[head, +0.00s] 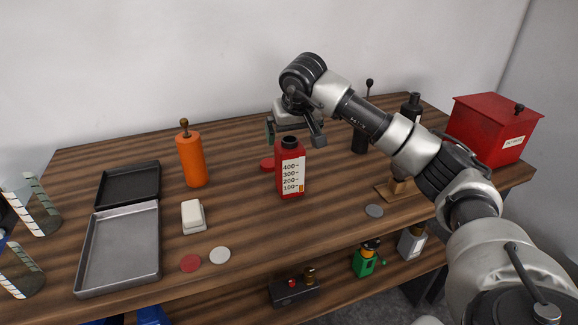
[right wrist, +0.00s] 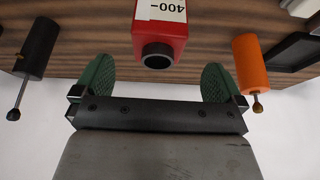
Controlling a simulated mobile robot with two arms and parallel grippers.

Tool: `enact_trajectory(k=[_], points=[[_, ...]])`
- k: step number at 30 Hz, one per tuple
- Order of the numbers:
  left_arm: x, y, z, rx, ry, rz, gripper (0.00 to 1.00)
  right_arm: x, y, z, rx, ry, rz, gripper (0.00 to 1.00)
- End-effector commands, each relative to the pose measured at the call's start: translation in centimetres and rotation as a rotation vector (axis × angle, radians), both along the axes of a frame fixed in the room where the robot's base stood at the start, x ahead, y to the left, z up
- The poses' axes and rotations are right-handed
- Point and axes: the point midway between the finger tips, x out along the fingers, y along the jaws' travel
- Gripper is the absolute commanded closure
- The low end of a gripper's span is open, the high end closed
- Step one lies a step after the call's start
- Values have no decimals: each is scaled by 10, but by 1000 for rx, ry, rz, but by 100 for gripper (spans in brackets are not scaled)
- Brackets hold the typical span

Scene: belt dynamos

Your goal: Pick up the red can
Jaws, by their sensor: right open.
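The red can (head: 290,170) stands upright near the middle of the wooden bench, with a black neck and a white label with a graduated scale. My right gripper (head: 295,138) is above and behind it, beside its neck. In the right wrist view the can (right wrist: 160,40) shows upside down, its dark neck in line with the gap between the two green finger pads. My right gripper (right wrist: 158,80) is open and empty. My left gripper is not in view.
On the wooden bench (head: 245,205), an orange bottle (head: 190,160), a white block (head: 193,215) and an open grey tray (head: 118,250) stand to the left. A red box (head: 495,128) stands at the right. Flat discs lie about. Bench space in front of the can is clear.

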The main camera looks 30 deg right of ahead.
Motion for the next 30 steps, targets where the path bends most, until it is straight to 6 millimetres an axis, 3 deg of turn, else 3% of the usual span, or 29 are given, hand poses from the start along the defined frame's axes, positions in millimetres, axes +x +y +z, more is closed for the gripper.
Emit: enact_trajectory(k=[5, 12, 15, 23, 30], points=[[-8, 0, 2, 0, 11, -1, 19, 5, -1, -12, 2, 2, 2, 0], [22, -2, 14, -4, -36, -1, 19, 18, -9, -44, 3, 3, 2, 0], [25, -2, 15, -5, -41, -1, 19, 22, -9, -52, 4, 1, 2, 0], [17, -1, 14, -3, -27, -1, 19, 23, -10, -56, 2, -1, 2, 0], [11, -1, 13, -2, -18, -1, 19, 23, -10, -56, 2, -1, 2, 34]])
